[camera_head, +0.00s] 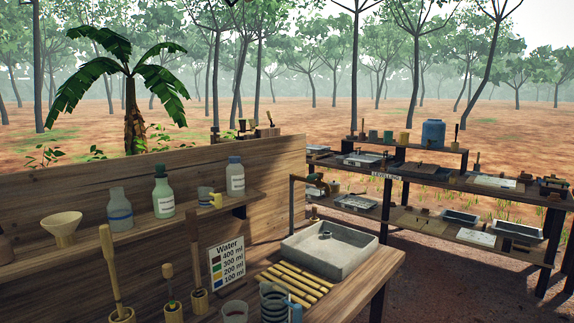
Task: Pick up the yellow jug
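Two things could be the yellow jug, and I cannot tell which. A small yellow vessel (404,138) stands on the top shelf of the far rack, right of two green ones; its handle is too small to make out. A small jug with blue bands and a yellow handle-like part (216,200) stands on the near wooden shelf, between the green-capped bottle (163,194) and the blue-capped bottle (235,177). Neither of my grippers is in view.
The near bench holds a grey basin (330,249), yellow slats (293,283), a blue-handled jug (279,303), a Water sign (227,267) and upright wooden-handled tools (109,262). The far rack holds a blue barrel (433,133) and trays. Bare ground (455,293) lies right of the bench.

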